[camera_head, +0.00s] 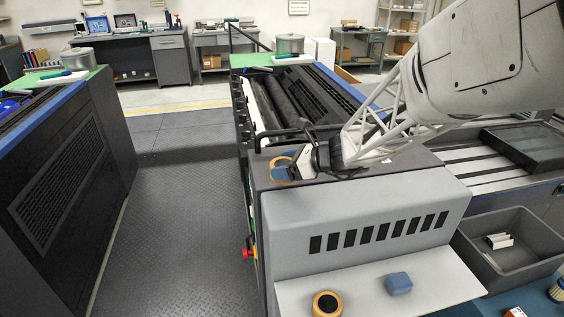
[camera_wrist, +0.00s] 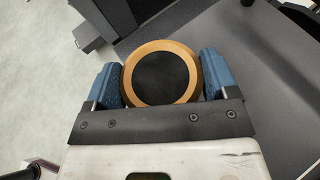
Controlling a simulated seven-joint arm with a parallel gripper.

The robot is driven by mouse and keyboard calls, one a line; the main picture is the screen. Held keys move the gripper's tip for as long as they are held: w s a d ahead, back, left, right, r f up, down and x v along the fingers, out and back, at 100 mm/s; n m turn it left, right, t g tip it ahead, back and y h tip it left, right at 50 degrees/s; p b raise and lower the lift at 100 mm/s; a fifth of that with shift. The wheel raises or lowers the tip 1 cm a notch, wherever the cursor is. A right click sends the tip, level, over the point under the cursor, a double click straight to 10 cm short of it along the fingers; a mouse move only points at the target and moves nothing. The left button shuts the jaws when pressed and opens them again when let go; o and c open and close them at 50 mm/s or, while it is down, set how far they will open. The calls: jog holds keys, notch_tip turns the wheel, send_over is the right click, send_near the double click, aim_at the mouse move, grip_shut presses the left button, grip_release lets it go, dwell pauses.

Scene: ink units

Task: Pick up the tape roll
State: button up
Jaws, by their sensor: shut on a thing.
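A tan-orange tape roll (camera_wrist: 193,72) sits between the two blue fingers of my gripper (camera_wrist: 161,80) in the wrist view. Its round centre looks dark, and its lower edge is close to the dark gripper body. The fingers are shut on its left and right sides. In the head view my gripper (camera_head: 282,169) is over the left end of the dark machine top, and part of the tape roll (camera_head: 276,162) shows at the fingers. The gripper partly hides it. I cannot tell whether the roll touches the top.
A second orange roll (camera_head: 327,304) and a blue block (camera_head: 398,284) lie on the pale front shelf (camera_head: 440,283). A black handle rail (camera_head: 300,131) stands just behind my gripper. A grey bin (camera_head: 475,262) is at the right. Open floor (camera_head: 175,225) lies left.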

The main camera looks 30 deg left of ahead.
jog(key=s+d, duration=0.2)
jog(key=d, duration=0.1)
jog(key=s+d, duration=0.3)
jog(key=s+d+r, duration=0.1)
jog(key=s+d, duration=0.1)
jog(key=s, duration=0.1)
jog(key=shift+s+d, duration=0.2)
jog(key=shift+d, duration=0.2)
jog(key=shift+r, duration=0.15)
dwell(0.3)
